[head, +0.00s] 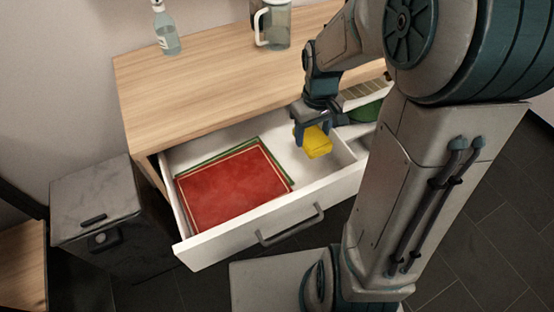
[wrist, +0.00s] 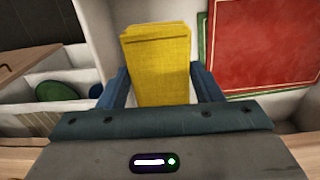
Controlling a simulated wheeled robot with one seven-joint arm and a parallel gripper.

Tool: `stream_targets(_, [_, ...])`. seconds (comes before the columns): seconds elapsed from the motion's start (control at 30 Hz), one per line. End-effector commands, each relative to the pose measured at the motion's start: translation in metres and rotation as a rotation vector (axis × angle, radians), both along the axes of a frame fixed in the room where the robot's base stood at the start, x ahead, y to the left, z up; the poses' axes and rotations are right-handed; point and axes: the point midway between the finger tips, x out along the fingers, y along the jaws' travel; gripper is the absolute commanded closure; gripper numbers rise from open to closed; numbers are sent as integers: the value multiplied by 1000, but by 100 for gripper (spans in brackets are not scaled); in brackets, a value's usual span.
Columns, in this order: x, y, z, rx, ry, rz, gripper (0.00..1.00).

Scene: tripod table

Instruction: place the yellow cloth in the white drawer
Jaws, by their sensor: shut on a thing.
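The yellow cloth (head: 317,143) is a folded block held in my gripper (head: 312,130), over the right part of the open white drawer (head: 272,222). In the wrist view the cloth (wrist: 160,62) stands between the two blue fingers of my gripper (wrist: 160,88), which is shut on it. I cannot tell whether the cloth touches the drawer floor. The drawer is pulled out below a wooden counter, with a grey handle on its front. Red and green flat folded cloths (head: 232,188) lie in its left part, also visible in the wrist view (wrist: 265,45).
To the right of the drawer are white compartments holding a green round item (wrist: 58,91). A soap bottle (head: 165,28) and a glass pitcher (head: 273,24) stand on the wooden counter (head: 205,85). A grey bin (head: 97,205) stands left of the drawer. White drawer floor shows around the cloth.

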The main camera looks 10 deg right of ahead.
Motion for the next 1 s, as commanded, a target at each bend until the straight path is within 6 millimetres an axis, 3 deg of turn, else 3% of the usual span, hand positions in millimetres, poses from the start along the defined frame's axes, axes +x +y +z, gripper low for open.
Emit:
stream_targets(0.23, [-1, 0, -45, 0, 6, 1, 63])
stream_targets(0.47, [0, 0, -65, -1, 2, 0, 63])
stream_targets(0.7, [-1, 0, -97, 1, 4, 0, 63])
stream_targets(1.0, [0, 0, -99, 0, 0, 0, 63])
